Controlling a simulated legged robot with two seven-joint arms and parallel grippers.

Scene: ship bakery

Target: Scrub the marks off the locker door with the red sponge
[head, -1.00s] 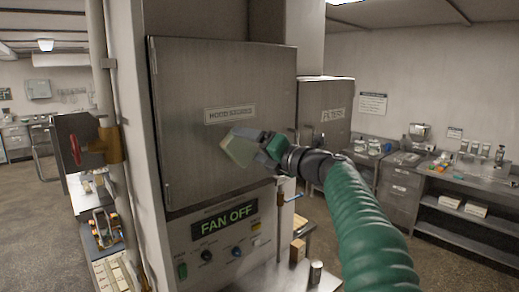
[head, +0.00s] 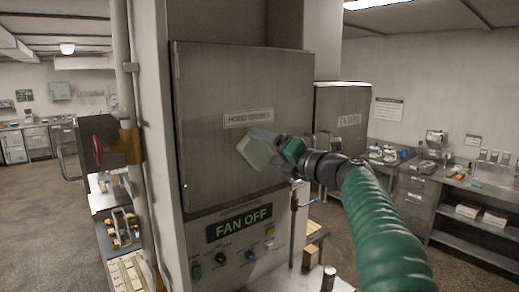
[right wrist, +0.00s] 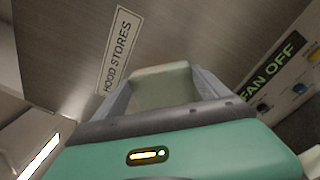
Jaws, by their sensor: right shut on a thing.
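The locker door (head: 215,160) is a grey metal door labelled "HOOD STORES". I cannot make out clear marks on it. My right gripper (head: 270,147) is in front of the door's lower right part, below the label. It is shut on a sponge (head: 254,153), which looks pale yellow-green, not red. In the right wrist view the sponge (right wrist: 163,88) sits between both fingers, close to the door. I cannot tell whether it touches. My left gripper is not in view.
Below the door is a control panel (head: 222,258) with a "FAN OFF" display (head: 238,223). A second locker (head: 345,100) stands to the right. A steel bench (head: 480,190) stands at the far right.

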